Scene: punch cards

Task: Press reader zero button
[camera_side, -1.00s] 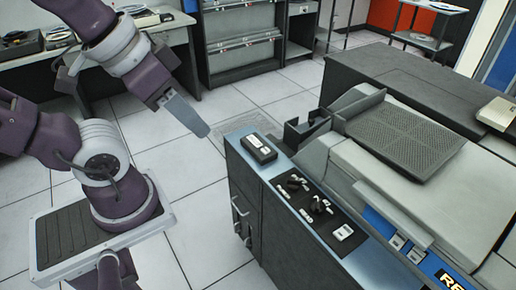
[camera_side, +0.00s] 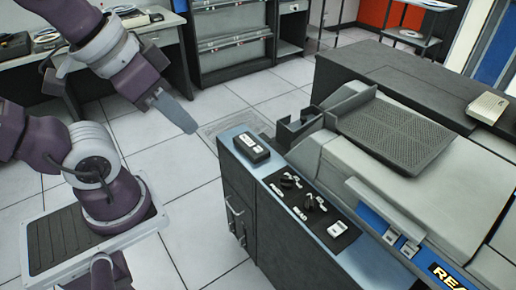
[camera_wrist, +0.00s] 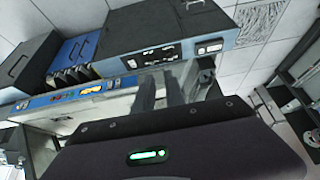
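The card machine (camera_side: 425,195) stands at the right in the side view, with a blue strip whose white lettering begins "REA". Two small pale buttons (camera_side: 400,243) sit on its blue front strip. Beside it, a dark control panel (camera_side: 308,212) carries knobs, switches and labels that seem to read PUNCH and READ. A small black box with white buttons (camera_side: 251,147) lies behind that panel. I cannot tell which button is the reader zero button. My gripper (camera_side: 188,124) points down to the right, apart from the cabinet; in the wrist view its two dark fingers (camera_wrist: 160,95) show a narrow gap and hold nothing.
The grey cabinet (camera_side: 240,195) bears the panel. Open tiled floor (camera_side: 180,200) lies between my arm and the cabinet. A desk and shelving (camera_side: 232,55) stand behind.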

